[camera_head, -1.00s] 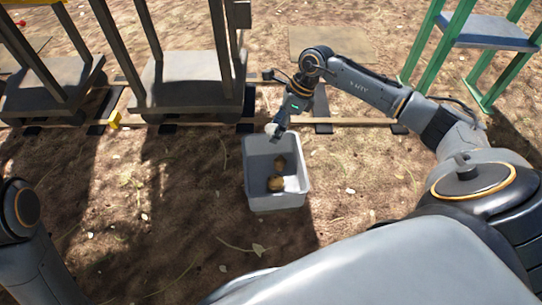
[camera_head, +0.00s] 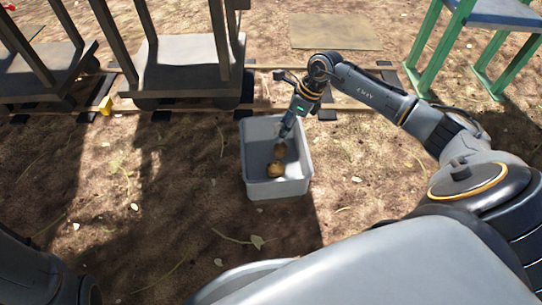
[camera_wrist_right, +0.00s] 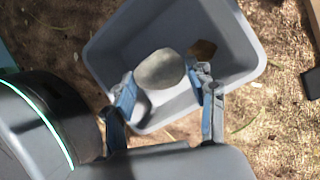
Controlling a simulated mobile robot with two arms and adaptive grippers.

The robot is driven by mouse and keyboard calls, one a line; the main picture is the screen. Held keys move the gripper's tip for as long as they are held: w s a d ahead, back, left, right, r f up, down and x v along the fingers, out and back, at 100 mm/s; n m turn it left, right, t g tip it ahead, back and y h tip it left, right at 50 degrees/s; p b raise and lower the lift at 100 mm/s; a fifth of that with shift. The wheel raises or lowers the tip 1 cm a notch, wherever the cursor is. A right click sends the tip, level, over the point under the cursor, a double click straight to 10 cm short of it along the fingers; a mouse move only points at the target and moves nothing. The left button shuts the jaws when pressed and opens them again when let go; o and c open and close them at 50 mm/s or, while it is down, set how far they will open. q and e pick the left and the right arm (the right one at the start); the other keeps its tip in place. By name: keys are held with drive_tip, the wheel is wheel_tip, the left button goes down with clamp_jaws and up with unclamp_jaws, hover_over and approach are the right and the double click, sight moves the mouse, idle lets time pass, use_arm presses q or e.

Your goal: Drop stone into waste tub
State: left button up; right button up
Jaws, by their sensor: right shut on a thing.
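The waste tub (camera_head: 262,190) is a grey open box on the ground in the middle of the head view. My right gripper (camera_head: 285,134) points down over the tub's far part. In the right wrist view it is shut on a pale grey rounded stone (camera_wrist_right: 160,69), held over the tub (camera_wrist_right: 115,40). A brown lump (camera_wrist_right: 202,50) shows inside the tub beyond the stone. My left gripper is out of view.
Behind the tub runs a low wooden rail (camera_head: 345,103). Dark carts (camera_head: 188,75) stand on it at left. A green-legged stand (camera_head: 437,48) is at back right, and a flat board (camera_head: 335,32) lies at the back. Ground left of the tub is clear.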

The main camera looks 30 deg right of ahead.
drive_tip(key=o, duration=1.4)
drive_tip(key=shift+r, duration=0.1)
drive_tip(key=v, duration=1.2)
drive_tip(key=shift+a, duration=0.15)
